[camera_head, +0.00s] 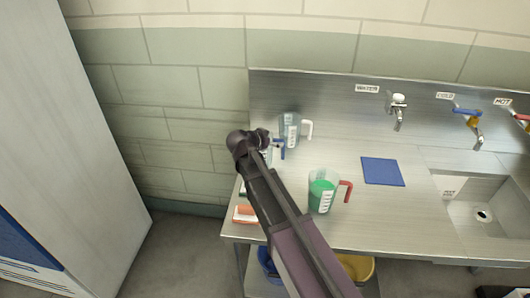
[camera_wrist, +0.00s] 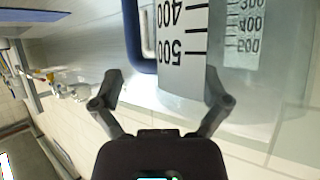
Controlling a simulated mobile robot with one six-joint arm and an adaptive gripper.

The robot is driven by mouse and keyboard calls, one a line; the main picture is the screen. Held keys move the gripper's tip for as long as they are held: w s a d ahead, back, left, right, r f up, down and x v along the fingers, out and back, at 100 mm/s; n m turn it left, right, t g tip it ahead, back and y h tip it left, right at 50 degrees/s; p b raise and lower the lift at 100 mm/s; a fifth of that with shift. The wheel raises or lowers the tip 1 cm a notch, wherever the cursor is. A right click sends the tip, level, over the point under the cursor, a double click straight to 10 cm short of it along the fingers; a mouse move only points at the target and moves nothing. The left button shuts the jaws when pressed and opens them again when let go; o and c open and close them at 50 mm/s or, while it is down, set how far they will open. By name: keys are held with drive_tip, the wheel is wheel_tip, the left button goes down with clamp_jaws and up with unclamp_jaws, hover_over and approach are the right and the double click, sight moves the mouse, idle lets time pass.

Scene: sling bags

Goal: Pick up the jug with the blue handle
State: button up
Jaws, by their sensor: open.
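The jug with the blue handle shows in the camera_head view mostly hidden behind my arm, with its blue handle (camera_head: 281,146) sticking out to the right. In the camera_wrist view its pale scale strip (camera_wrist: 181,60), marked 400 and 500, is close up between my fingers, and its blue handle (camera_wrist: 133,38) is near the left finger. My gripper (camera_wrist: 162,80) is open, with one finger on each side of the strip. In the camera_head view my gripper (camera_head: 256,138) is at the counter's left end. I cannot tell whether the fingers touch the jug.
A clear jug with a white handle (camera_head: 290,130) stands close behind. A jug of green liquid with a red handle (camera_head: 322,192) stands to the right. A blue mat (camera_head: 382,171), a sink (camera_head: 490,210) and wall taps (camera_head: 398,115) lie further right. An orange-and-white item (camera_head: 246,214) is at the front-left edge.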

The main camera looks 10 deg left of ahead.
clamp_jaws()
idle(0.3)
drive_tip(key=shift+r, duration=0.15)
idle(0.3)
wheel_tip(320, 180, up, 10)
drive_tip(key=p, duration=1)
idle(0.6)
